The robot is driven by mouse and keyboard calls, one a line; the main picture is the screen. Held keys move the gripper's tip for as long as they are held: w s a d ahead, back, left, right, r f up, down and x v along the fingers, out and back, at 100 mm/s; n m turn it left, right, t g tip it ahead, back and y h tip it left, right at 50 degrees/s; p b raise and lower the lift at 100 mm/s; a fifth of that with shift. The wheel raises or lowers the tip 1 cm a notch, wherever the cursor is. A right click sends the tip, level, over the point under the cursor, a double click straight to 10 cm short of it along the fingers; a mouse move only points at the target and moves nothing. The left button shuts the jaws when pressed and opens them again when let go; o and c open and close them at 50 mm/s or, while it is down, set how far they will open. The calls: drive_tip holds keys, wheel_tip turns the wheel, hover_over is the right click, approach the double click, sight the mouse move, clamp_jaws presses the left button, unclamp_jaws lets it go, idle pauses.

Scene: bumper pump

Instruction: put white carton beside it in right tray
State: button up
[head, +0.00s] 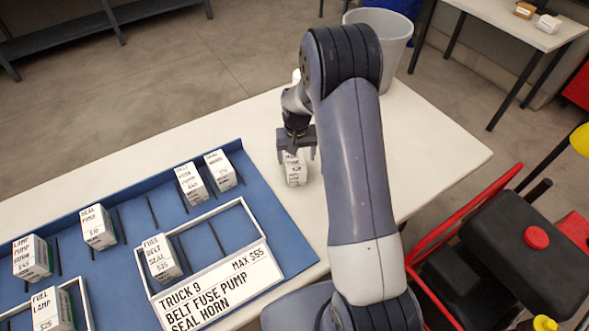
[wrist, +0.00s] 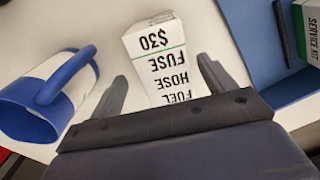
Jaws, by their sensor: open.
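My gripper (head: 296,150) is open over a white carton (head: 296,173) on the bare white table, right of the blue board. In the wrist view the carton (wrist: 155,58) reads FUEL HOSE FUSE $30 and shows between the open fingers of my gripper (wrist: 162,72); I cannot tell whether they touch it. The right tray (head: 262,262), labelled TRUCK 9 and MAX $55, has a white rim. A carton (head: 160,259) reading FUEL BELT SEAL $25 stands in its left compartment. The right part of the tray looks empty.
Several cartons stand on the blue board (head: 130,190) between dark dividers. Another tray (head: 85,303) is partly cut off at lower left. A blue-and-white handled container (wrist: 50,92) lies left of the carton in the wrist view. A grey bin (head: 395,45) stands beyond the table.

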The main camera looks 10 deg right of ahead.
sight(295, 159)
drive_tip(key=f, duration=0.1)
drive_tip(key=f+b, duration=0.1)
drive_tip(key=f, duration=0.1)
drive_tip(key=f+b, duration=0.1)
drive_tip(key=shift+a+f, duration=0.25)
drive_tip(key=shift+f, duration=0.1)
drive_tip(key=shift+r, duration=0.1)
drive_tip(key=shift+c, duration=0.5)
drive_tip(key=c, duration=1.3)
